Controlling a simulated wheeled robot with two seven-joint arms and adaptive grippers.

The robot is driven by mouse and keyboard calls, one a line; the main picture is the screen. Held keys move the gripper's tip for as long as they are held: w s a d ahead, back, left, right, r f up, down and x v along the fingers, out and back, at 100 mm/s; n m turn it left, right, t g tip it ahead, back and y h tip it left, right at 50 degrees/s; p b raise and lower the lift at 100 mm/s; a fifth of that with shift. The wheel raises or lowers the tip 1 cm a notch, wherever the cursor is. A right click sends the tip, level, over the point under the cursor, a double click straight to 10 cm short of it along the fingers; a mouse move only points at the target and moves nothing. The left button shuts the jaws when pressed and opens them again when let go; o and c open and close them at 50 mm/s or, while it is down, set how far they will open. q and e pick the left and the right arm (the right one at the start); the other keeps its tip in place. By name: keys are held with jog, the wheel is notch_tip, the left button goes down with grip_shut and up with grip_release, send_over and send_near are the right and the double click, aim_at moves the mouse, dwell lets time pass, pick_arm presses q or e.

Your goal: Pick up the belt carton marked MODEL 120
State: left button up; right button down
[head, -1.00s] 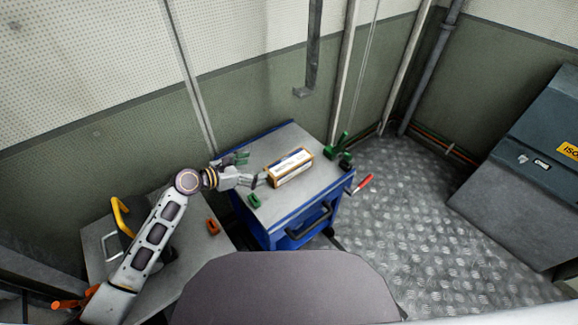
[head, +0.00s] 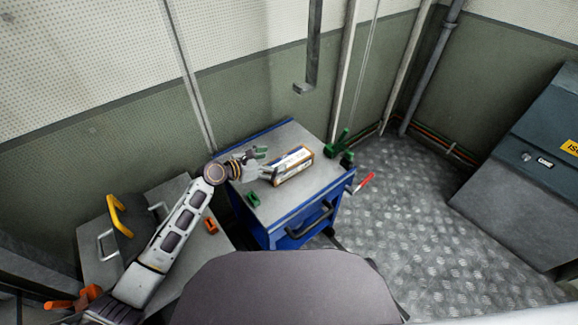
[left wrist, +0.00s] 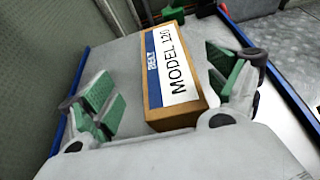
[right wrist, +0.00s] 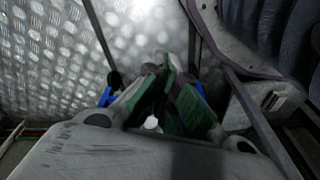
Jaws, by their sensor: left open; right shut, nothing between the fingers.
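The belt carton (head: 296,169) is a brown box with a white and blue label, lying on the grey top of a blue cart (head: 274,208). In the left wrist view the carton (left wrist: 172,62) reads "BELT" and "MODEL 120". My left gripper (head: 267,163) is open at the carton's left end. In the left wrist view the left gripper (left wrist: 168,90) has one green-padded finger on each side of the near end, with a clear gap on the left and a smaller one on the right. My right gripper (right wrist: 168,92) is shut and empty, away from the carton.
A green clamp-like object (head: 340,147) stands just beyond the carton's right end. A small green piece (head: 254,199) lies near the cart's left edge. A red-handled tool (head: 363,182) sticks out at the right. The patterned floor (head: 420,220) is clear.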

aim_at(288, 160)
pick_arm(q)
jog(key=shift+w+d+f, duration=0.1)
jog(key=shift+w+d, duration=0.05)
jog(key=shift+d, duration=0.15)
pick_arm(e)
jog(key=shift+a+r, duration=0.1)
jog(key=shift+r, duration=0.2)
pick_arm(q)
jog(key=shift+d+f, duration=0.1)
jog(key=shift+d, duration=0.05)
pick_arm(e)
jog(key=shift+s, duration=0.1)
pick_arm(q)
jog(key=shift+w+d+f, duration=0.15)
jog(key=shift+b+x, duration=0.75)
jog(key=shift+x, duration=0.4)
jog(key=shift+b+x, duration=0.35)
jog(key=shift+x, duration=0.7)
pick_arm(e)
jog(key=shift+w+a+r, duration=0.1)
jog(key=shift+a+r, duration=0.05)
jog(key=shift+r, duration=0.55)
jog(key=shift+w+a+r, duration=0.1)
jog(key=shift+a+r, duration=0.05)
jog(key=shift+r, duration=0.6)
jog(key=shift+w+a+r, duration=0.1)
jog(key=shift+a+r, duration=0.05)
jog(key=shift+r, duration=0.55)
pick_arm(q)
jog(key=shift+d+f, duration=0.1)
